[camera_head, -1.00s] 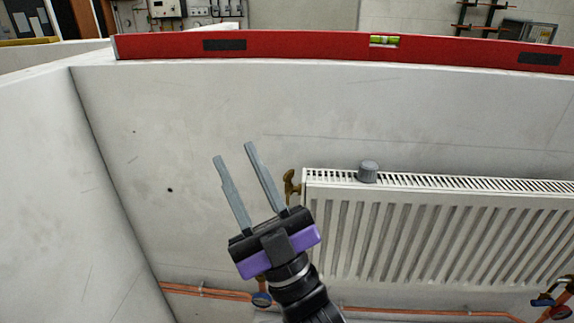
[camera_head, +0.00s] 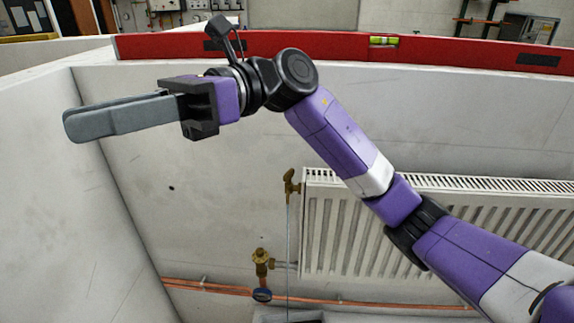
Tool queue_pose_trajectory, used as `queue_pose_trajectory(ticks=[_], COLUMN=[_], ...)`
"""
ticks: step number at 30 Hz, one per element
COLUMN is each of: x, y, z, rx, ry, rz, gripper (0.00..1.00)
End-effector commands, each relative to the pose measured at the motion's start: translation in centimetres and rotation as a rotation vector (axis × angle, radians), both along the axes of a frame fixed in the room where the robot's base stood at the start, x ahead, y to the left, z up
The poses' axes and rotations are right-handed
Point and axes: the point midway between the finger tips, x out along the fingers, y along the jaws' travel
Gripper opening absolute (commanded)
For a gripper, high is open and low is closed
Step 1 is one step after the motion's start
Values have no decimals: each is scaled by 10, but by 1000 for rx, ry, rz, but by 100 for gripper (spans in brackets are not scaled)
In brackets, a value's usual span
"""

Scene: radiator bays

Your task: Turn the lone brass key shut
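A small brass key (camera_head: 291,184) sits at the upper left corner of the white radiator (camera_head: 318,235), with a thin pale line running down below it. Lower down, a brass valve fitting (camera_head: 262,262) joins the radiator's left side. My gripper (camera_head: 70,125) is far left of and above the brass key, in front of the wall and touching nothing visible. Its grey fingers point left and overlap in this view, so the gap between them cannot be judged. My purple arm covers part of the radiator's top and right side.
A red spirit level (camera_head: 345,44) lies along the wall top. A side wall (camera_head: 40,200) stands at left. The wall left of the radiator is clear.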

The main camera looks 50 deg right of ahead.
Motion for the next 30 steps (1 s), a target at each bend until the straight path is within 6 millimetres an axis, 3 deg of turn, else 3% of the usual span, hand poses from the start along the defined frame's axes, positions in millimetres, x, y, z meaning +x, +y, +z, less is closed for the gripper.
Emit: queue_pose_trajectory(ticks=[5,8,15,18,21,25,30], x=[29,44,60,59,51,39,28], y=[-33,-68,-173,-220,-255,-284,-292], z=[-43,-68,-105,-116,-129,-133,-135], rx=[-430,-675,-1193,-1392,-1510,-1600,-1627], ry=[-146,-202,-254,-244,-219,-211,-231], rz=[-55,-68,-26,40,123,221,314], gripper=[28,28,28,28,28,28,28])
